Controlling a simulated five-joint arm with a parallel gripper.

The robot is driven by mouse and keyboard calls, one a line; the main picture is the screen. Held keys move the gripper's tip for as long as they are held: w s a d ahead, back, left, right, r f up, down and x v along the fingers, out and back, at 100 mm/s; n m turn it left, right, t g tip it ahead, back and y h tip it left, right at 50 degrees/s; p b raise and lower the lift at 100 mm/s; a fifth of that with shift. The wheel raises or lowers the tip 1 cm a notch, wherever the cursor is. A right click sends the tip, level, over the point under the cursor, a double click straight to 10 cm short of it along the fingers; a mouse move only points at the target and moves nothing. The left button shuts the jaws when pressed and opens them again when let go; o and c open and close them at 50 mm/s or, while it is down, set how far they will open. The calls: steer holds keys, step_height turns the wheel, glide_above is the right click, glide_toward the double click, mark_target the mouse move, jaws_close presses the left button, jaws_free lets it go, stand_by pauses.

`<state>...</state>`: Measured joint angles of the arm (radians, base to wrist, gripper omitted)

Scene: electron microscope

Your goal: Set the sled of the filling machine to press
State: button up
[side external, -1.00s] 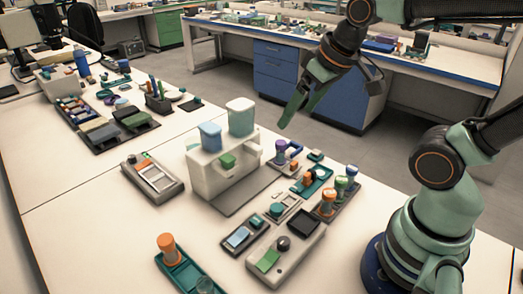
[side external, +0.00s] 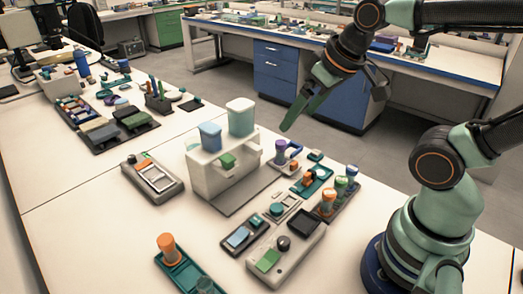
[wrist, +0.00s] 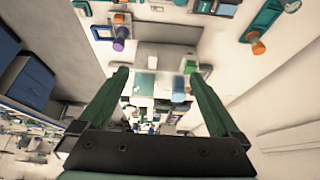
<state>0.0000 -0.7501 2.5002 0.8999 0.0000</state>
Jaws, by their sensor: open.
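The filling machine (side external: 206,178) is a white block standing on the bench. A blue container (side external: 209,137) and a taller pale green container (side external: 241,117) sit on its top. A small green block (side external: 227,161) shows on its front, above a grey base plate (side external: 232,201); I cannot tell for sure which part is the sled or its setting. The machine also shows in the wrist view (wrist: 165,58), between my fingers. My gripper (side external: 332,114) is open and empty, in the air to the right of and above the machine. Both green fingers show spread in the wrist view (wrist: 155,75).
A grey device with a green pad and dark knob (side external: 285,256) stands at the front. A rack of coloured-capped vials (side external: 337,202) and a teal tray (side external: 312,180) lie right of the machine. A grey instrument (side external: 152,178) lies left. Bare bench (side external: 105,225) shows at the left front.

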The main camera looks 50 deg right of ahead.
steer(key=c, duration=0.4)
steer(key=shift+w+d, duration=0.1)
steer(key=shift+w, duration=0.05)
steer(key=shift+c, duration=0.9)
steer(key=g, duration=0.6)
glide_above(294, 163)
step_height(294, 163, down, 11)
step_height(294, 163, down, 12)
steer(key=shift+f, duration=0.1)
jaws_close()
